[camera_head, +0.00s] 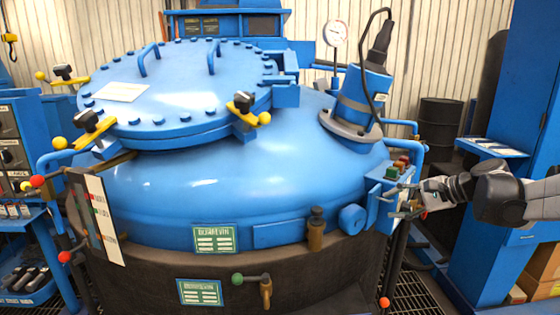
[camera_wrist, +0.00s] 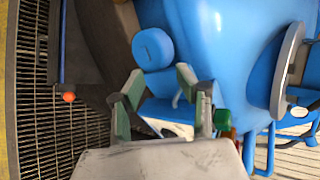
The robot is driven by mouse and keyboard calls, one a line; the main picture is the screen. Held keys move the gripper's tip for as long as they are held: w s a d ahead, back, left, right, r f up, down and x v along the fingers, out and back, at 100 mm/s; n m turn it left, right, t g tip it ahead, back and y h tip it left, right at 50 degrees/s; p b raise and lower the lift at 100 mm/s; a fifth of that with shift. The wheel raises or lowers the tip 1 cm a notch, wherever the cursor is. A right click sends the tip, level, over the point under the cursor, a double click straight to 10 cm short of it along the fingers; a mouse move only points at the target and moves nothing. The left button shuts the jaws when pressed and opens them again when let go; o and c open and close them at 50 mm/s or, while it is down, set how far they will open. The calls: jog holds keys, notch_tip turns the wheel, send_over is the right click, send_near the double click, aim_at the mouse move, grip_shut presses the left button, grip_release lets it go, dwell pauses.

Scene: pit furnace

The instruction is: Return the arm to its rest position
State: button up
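My gripper (camera_head: 410,198) is at the right side of the blue furnace (camera_head: 240,190) in the head view, just in front of a small blue control box (camera_head: 382,191) with green and red buttons on top. My arm reaches in from the right edge. In the wrist view, my gripper's two fingers (camera_wrist: 160,92) stand apart with nothing between them. The control box (camera_wrist: 160,108) shows beyond and between them. A green button (camera_wrist: 222,119) is just right of the right finger. I cannot tell whether a finger touches the box.
A round blue stub (camera_head: 352,219) and a brass valve (camera_head: 316,229) are on the furnace side. A blue column (camera_head: 500,130) and shelf (camera_head: 492,147) stand behind my arm at right. A black barrel (camera_head: 438,122) is behind. Grating (camera_wrist: 50,120) covers the floor.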

jog(key=s+a+n+h+p, duration=0.2)
jog(key=s+a+n+h, duration=0.1)
jog(key=s, duration=0.7)
jog(key=s+a+n+h+p, duration=0.2)
jog(key=s+a+n+h, duration=0.1)
jog(key=s, duration=0.8)
jog(key=s+a+n+h+p, duration=0.2)
jog(key=s+a+n, duration=0.3)
jog(key=s, duration=0.5)
jog(key=shift+s+r+n+h, duration=0.25)
jog(key=shift+s+n+h, duration=0.15)
jog(key=shift+n, duration=0.2)
